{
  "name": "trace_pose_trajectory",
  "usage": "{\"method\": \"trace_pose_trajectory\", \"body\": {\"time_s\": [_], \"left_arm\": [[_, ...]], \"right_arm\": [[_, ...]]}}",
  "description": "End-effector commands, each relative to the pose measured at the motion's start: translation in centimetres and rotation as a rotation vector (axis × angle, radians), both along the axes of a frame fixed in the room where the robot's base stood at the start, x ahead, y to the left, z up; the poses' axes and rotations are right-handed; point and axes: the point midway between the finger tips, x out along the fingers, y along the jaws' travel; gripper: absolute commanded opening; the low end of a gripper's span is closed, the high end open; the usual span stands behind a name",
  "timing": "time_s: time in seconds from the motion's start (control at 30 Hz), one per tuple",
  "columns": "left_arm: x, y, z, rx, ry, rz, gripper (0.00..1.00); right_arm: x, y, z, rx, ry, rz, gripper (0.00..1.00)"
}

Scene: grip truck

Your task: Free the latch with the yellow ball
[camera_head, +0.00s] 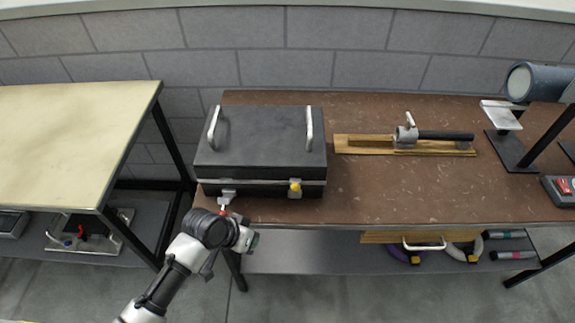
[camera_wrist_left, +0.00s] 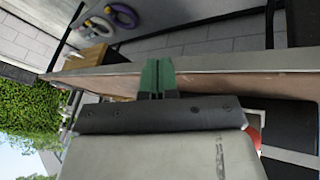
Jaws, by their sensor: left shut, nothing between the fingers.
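A black case (camera_head: 262,145) with two silver handles on its lid sits at the left end of the brown workbench. The yellow ball (camera_head: 295,186) is on the right latch, at the case's front face. The left latch (camera_head: 228,197) carries a red ball (camera_head: 224,210), which partly shows in the left wrist view (camera_wrist_left: 252,137). My left gripper (camera_head: 252,240) is below the case's front edge, just right of the red ball and left of the yellow ball, apart from the yellow ball. Its green fingertips (camera_wrist_left: 157,78) are together and empty. My right gripper is out of view.
The workbench (camera_head: 380,195) has clear room right of the case. A wooden board with a clamp-like tool (camera_head: 405,143) lies farther back. A stand with a blue-grey cylinder (camera_head: 540,82) is at the right. A pale table (camera_head: 70,130) stands left, across a gap.

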Motion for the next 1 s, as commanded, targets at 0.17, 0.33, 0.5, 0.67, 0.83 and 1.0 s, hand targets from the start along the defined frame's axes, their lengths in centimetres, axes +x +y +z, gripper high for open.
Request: {"method": "trace_pose_trajectory", "body": {"time_s": [0.17, 0.33, 0.5, 0.67, 0.83, 1.0], "left_arm": [[3.1, -1.4, 3.7, -0.045, -0.01, -0.09, 0.0], [6.1, -2.3, 7.8, -0.084, -0.005, -0.183, 0.0], [8.9, -2.4, 12.5, -0.111, 0.016, -0.264, 0.0], [10.5, -2.1, 15.9, -0.127, 0.037, -0.307, 0.0], [11.2, -1.8, 17.7, -0.136, 0.052, -0.326, 0.0], [11.3, -1.7, 18.0, -0.139, 0.055, -0.329, 0.0]], "right_arm": [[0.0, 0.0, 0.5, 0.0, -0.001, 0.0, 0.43], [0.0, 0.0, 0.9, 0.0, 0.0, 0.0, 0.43], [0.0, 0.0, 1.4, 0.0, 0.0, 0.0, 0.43], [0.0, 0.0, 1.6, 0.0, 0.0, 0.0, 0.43], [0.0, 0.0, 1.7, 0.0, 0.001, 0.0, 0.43], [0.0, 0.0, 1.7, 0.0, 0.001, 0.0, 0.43]]}}
